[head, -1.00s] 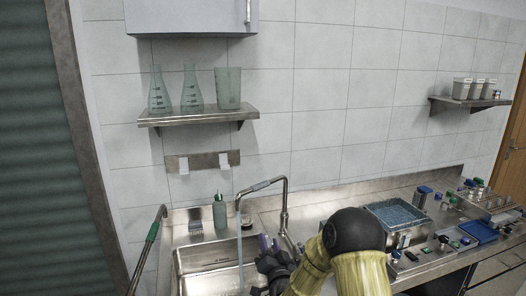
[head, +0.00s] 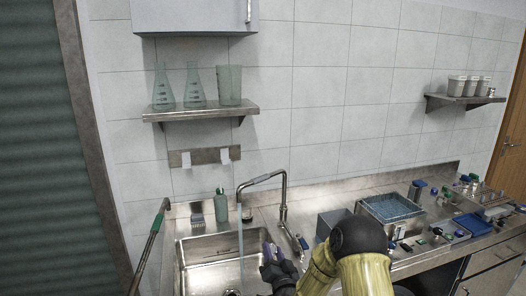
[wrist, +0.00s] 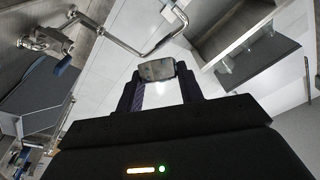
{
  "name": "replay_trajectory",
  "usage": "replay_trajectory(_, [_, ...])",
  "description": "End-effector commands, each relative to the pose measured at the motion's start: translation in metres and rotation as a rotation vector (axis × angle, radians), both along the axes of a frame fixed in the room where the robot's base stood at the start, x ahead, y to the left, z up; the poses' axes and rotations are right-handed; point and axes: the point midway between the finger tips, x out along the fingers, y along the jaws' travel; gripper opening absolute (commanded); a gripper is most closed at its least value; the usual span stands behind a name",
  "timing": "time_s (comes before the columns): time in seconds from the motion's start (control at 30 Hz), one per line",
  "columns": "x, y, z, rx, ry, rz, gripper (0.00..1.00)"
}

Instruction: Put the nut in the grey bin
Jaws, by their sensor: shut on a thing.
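My gripper (head: 270,250) is up over the right side of the sink, its dark fingers with purplish pads pointing upward. In the wrist view the gripper (wrist: 158,78) is shut on a small grey metallic piece, the nut (wrist: 156,70), held between the fingertips. The nut cannot be made out in the head view. A grey open box, the grey bin (head: 329,219), stands on the steel counter to the right of the tap. My arm hides its lower right part.
The tap (head: 284,200) rises just behind my gripper, with its spout over the steel sink (head: 200,250). A soap bottle (head: 220,205) stands behind the sink. A blue-filled tray (head: 392,207) and several small parts are on the counter to the right.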

Motion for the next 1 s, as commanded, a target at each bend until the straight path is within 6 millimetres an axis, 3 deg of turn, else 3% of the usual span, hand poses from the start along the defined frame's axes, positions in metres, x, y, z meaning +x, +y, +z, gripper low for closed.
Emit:
replay_trajectory(0.27, [-0.006,-0.018,-0.046,0.002,0.005,0.000,0.12])
replay_trajectory(0.47, [-0.019,-0.038,-0.095,0.005,0.006,0.001,0.12])
replay_trajectory(0.7, [-0.043,-0.062,-0.151,0.007,0.005,-0.006,0.12])
replay_trajectory(1.0, [-0.081,-0.090,-0.206,0.008,0.005,-0.061,0.12])
